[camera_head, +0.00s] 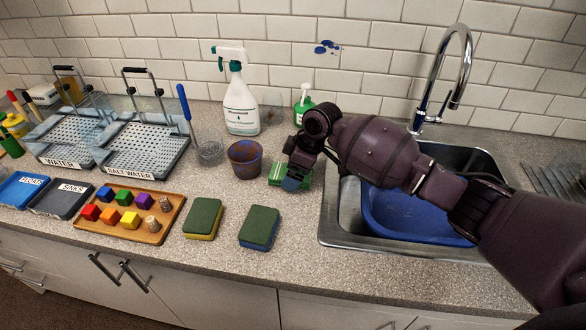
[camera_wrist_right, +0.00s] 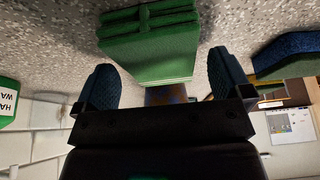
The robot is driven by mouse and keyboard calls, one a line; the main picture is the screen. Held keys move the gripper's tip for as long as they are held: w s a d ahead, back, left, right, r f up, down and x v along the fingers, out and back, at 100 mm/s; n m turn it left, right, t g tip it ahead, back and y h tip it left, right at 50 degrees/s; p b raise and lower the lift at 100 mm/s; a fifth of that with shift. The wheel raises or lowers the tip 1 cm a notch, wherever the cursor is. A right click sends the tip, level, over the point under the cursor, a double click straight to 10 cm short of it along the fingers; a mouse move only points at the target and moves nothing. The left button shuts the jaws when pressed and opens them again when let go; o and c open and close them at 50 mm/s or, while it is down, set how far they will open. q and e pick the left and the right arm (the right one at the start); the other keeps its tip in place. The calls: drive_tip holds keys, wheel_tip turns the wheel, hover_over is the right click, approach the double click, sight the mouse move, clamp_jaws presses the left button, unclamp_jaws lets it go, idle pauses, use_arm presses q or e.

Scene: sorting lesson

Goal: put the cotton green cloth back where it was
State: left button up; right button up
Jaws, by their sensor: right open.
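The green cloth (camera_head: 276,174) lies folded on the counter between the patterned cup and the sink, partly hidden by my right gripper. In the right wrist view the cloth (camera_wrist_right: 150,45) shows as a green folded stack. My right gripper (camera_head: 291,182) is at the cloth, coming in from the right. In the wrist view its blue fingertips are spread apart, one on each side of the cloth's near end, with gaps showing. I cannot tell whether the cloth lies between the pads in depth. My left gripper is not in view.
A patterned cup (camera_head: 246,159) stands left of the cloth, and a green soap bottle (camera_head: 304,103) behind it. Two sponges (camera_head: 203,218) (camera_head: 259,228) lie in front. The sink (camera_head: 345,214) holds a blue basin (camera_head: 410,217). A wooden tray (camera_head: 150,238) holds coloured cubes. Bare counter lies before the sink.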

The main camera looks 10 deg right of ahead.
drive_tip(key=v, duration=1.1)
drive_tip(key=shift+r+p, duration=0.35)
drive_tip(key=shift+r, duration=0.05)
drive_tip(key=shift+d, duration=0.1)
